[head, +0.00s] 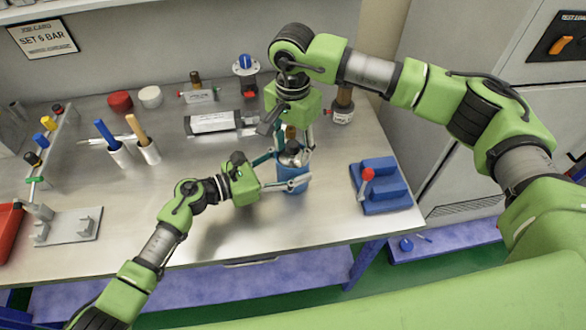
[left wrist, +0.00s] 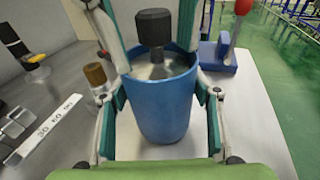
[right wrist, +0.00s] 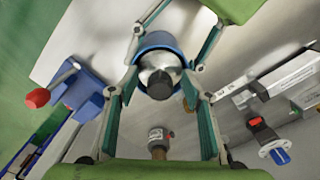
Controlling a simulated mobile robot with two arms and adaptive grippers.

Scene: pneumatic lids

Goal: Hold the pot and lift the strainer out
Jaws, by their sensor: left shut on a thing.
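The blue pot (head: 293,187) stands upright on the steel bench near its front edge; it also shows in the left wrist view (left wrist: 162,108). The metal strainer (left wrist: 158,68) with a black knob (left wrist: 153,27) sits inside the pot; the right wrist view shows the knob (right wrist: 160,84) from above. My left gripper (head: 296,183) is shut on the pot, its pads on opposite sides of the wall. My right gripper (head: 289,156) is above the pot, pointing down. Its fingers are open on either side of the knob, with gaps showing. The strainer's lower part is hidden in the pot.
A blue block with a red-knobbed lever (head: 388,190) stands right of the pot. The bench's front middle is clear.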

